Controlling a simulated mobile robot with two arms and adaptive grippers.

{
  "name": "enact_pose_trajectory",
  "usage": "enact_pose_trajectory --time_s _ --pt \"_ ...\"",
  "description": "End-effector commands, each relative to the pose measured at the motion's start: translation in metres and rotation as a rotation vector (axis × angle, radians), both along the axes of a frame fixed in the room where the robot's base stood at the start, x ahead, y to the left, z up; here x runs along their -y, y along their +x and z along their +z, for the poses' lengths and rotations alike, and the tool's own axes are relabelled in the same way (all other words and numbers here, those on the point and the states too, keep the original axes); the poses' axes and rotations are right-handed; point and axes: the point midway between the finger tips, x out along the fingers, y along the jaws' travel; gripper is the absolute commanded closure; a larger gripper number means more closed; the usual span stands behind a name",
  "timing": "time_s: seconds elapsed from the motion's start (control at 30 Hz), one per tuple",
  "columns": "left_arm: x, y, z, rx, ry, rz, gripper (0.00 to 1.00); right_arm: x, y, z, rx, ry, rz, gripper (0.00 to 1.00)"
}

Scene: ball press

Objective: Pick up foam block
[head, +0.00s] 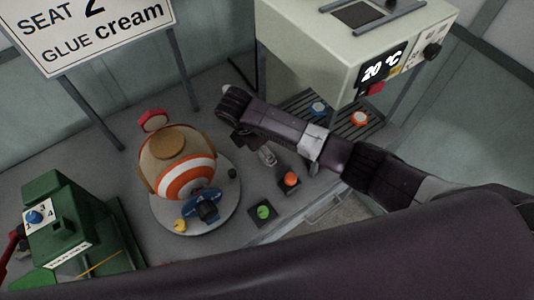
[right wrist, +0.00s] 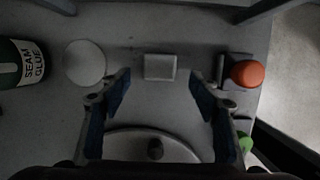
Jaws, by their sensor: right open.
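The foam block is a small pale grey block (right wrist: 160,67) lying flat on the grey table in the right wrist view. It sits ahead of my right gripper (right wrist: 160,88), roughly centred between the two fingertips, and not between the pads. The right gripper is open and empty, with blue pads facing each other. In the head view my right arm reaches over the table and the gripper (head: 248,142) points down, partly hidden by the arm. A small pale shape beside it may be the block. My left gripper is not in view.
An orange button (right wrist: 246,74) is right of the block, with a green button (right wrist: 246,143) nearer. A white disc (right wrist: 84,62) and a seam glue container (right wrist: 22,63) are left. A round base (head: 219,218) holds the striped ball (head: 186,183). The heated press (head: 335,50) stands behind.

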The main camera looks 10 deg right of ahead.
Motion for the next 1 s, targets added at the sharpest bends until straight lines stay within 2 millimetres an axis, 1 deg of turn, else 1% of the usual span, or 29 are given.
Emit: enact_pose_trajectory --time_s 0.03,0.1,0.23,0.4,0.53,0.57,0.83,0.87,1.0 --pt "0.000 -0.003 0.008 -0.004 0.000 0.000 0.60 0.005 0.000 -0.005 -0.004 -0.004 -0.004 0.44" --pt "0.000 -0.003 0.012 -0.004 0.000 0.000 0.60 0.010 0.001 -0.015 -0.004 -0.004 -0.003 0.44" --pt "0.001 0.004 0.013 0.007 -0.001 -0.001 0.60 0.012 0.003 -0.031 -0.002 -0.002 -0.001 0.44" --pt "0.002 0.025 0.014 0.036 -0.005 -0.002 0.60 0.013 0.004 -0.037 0.000 0.000 0.000 0.44" --pt "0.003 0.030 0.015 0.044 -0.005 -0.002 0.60 0.013 0.004 -0.037 0.000 0.000 0.000 0.44" --pt "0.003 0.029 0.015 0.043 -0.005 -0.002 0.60 0.013 0.004 -0.037 0.000 0.000 0.000 0.46" --pt "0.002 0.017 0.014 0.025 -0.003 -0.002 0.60 0.013 0.004 -0.037 0.000 0.000 0.000 0.75" --pt "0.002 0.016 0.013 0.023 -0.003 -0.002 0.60 0.013 0.004 -0.037 0.000 0.000 0.000 0.77" --pt "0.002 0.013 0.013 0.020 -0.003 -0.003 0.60 0.013 0.004 -0.037 0.000 0.000 0.000 0.77"
